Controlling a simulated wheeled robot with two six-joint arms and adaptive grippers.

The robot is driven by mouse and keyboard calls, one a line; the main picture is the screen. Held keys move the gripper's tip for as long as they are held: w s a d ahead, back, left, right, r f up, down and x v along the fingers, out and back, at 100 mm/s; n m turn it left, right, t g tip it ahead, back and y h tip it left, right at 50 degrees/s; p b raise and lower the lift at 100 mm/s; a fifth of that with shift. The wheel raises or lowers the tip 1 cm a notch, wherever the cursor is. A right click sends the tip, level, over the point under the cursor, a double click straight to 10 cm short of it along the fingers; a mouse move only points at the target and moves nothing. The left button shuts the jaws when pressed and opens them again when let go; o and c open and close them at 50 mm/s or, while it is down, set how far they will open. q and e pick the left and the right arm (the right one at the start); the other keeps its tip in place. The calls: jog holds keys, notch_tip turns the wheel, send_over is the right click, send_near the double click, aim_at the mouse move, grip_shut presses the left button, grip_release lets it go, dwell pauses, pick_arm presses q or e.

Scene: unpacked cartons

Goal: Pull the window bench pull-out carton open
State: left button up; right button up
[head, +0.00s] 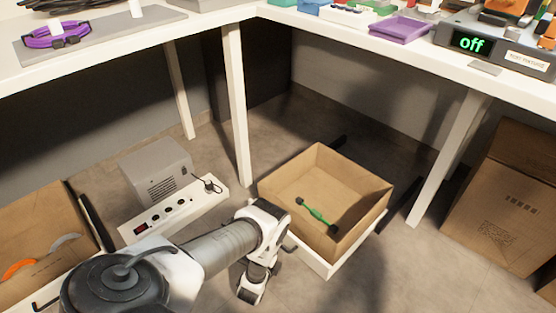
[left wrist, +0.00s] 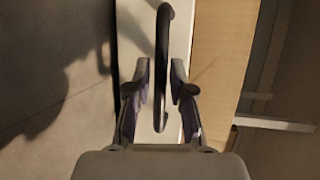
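An open-topped brown carton (head: 365,184) with a white front panel (head: 318,257) stands on the floor below the benches. It holds a green tool with dark ends (head: 318,215). My left arm reaches across to the front of this carton; its fingers are hidden in the head view. In the left wrist view a black bar handle (left wrist: 162,50) stands on a white panel (left wrist: 181,40), with brown cardboard beside it. My left gripper (left wrist: 161,78) is open, one finger on each side of the handle, with a gap visible on both sides. My right gripper is not in view.
A second carton (head: 30,228) with a black handle (head: 38,304) is at the left. A grey box (head: 157,170) and a white power strip (head: 185,207) lie nearby. White bench legs (head: 236,110) stand behind. Closed cartons (head: 500,205) are at the right. Floor at the lower right is clear.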

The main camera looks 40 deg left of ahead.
pick_arm(q)
jog(key=shift+s, duration=0.1)
jog(key=v, duration=1.1)
jog(key=shift+s+d+r, duration=0.1)
jog(key=shift+s+d, duration=0.1)
jog(key=shift+s, duration=0.15)
